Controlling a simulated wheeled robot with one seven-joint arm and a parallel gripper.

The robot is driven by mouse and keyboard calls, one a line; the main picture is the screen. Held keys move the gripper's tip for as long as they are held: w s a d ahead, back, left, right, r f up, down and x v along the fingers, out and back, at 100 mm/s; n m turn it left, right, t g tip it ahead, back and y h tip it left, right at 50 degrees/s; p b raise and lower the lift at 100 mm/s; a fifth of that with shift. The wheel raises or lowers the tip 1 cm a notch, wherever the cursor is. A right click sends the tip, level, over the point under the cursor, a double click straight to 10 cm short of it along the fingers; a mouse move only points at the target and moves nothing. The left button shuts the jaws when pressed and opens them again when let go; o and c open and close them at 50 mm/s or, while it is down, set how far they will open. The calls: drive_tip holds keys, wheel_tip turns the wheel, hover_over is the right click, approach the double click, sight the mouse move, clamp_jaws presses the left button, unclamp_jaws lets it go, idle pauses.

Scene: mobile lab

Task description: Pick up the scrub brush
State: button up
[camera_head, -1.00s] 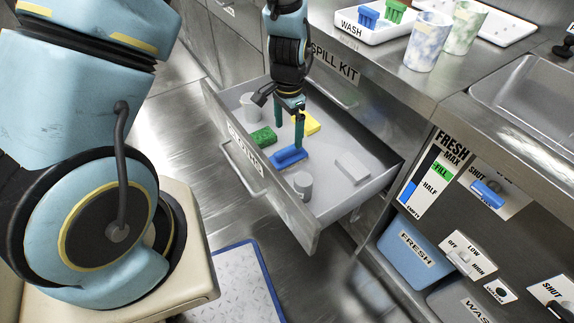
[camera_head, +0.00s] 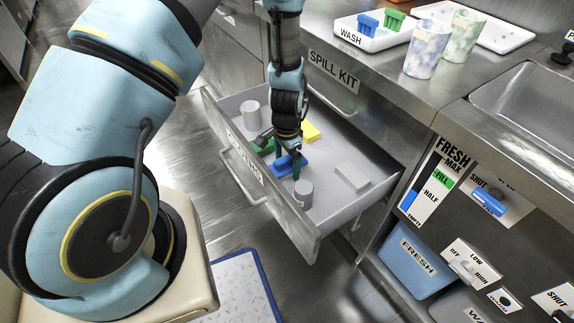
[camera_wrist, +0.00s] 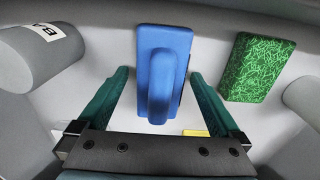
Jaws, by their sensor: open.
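The scrub brush (camera_head: 293,162) is blue, with a raised handle along its top. It lies on the floor of the open drawer (camera_head: 330,206). In the wrist view the brush (camera_wrist: 160,48) is centred, its handle running toward my gripper. My gripper (camera_head: 287,172) reaches down into the drawer over the brush and partly hides it in the head view. In the wrist view my gripper (camera_wrist: 158,75) is open, with one green finger on each side of the brush's near part. A gap shows on the left side; the right finger is close to the brush edge. Nothing is held.
A green scouring pad (camera_wrist: 257,67), a yellow item (camera_head: 311,131), a grey cylinder (camera_head: 303,193), a pale cylinder (camera_head: 250,114) and a light block (camera_head: 352,178) share the drawer. Its walls surround my gripper. On the counter, a WASH tray (camera_head: 350,37) and cups (camera_head: 427,49) stand above.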

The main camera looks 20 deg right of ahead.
drive_tip(key=c, duration=1.5)
